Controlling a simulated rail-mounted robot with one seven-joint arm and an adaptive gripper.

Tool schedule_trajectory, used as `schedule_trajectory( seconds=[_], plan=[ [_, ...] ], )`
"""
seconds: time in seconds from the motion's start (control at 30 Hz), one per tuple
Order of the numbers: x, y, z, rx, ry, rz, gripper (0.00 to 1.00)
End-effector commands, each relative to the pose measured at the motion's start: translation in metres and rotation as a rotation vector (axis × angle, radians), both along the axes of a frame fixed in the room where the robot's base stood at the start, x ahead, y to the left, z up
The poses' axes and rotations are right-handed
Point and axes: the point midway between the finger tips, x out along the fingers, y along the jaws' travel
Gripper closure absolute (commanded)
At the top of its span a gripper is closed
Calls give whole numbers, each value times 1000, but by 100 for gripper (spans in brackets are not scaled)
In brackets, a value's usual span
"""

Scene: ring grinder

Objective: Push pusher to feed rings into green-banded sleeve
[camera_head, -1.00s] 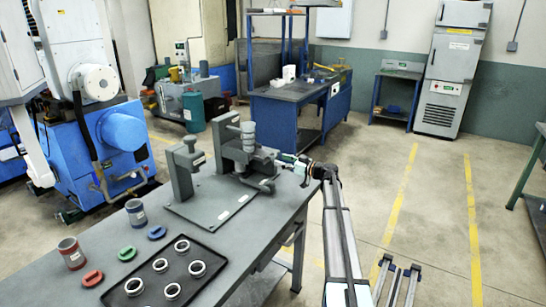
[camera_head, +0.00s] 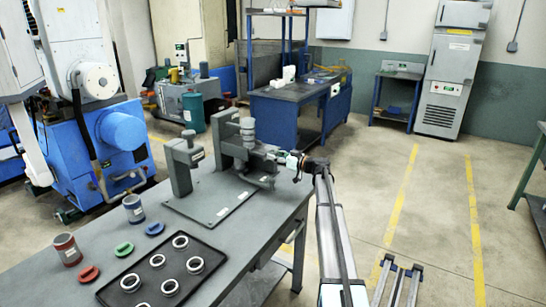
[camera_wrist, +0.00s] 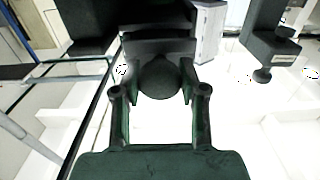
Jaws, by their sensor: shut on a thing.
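The grey fixture stands on its base plate (camera_head: 215,203) at the far end of the bench, with two uprights and a grey cylinder (camera_head: 249,127) on top. My gripper (camera_head: 290,159) is at the fixture's right side. In the wrist view my gripper (camera_wrist: 160,88) has its two fingers on either side of the dark round end of the pusher (camera_wrist: 160,77), shut on it. The pusher's far end is hidden in the fixture. I cannot make out a green-banded sleeve there.
A black tray (camera_head: 206,250) with several metal rings lies on the bench, front right. Left of it are a red-banded cup (camera_head: 68,250), a blue-banded cup (camera_head: 134,210) and red, green (camera_head: 124,249) and blue small pieces.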

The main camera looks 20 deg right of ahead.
Motion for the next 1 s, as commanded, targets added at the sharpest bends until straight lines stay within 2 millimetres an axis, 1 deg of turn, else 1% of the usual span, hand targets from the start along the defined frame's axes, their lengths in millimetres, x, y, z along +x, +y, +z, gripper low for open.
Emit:
schedule_trajectory(
  seconds=[0.27,1.0],
  plan=[
    [6,4,-1,-1,-1,0,93],
    [34,24,-1,1,-2,0,93]
  ],
)
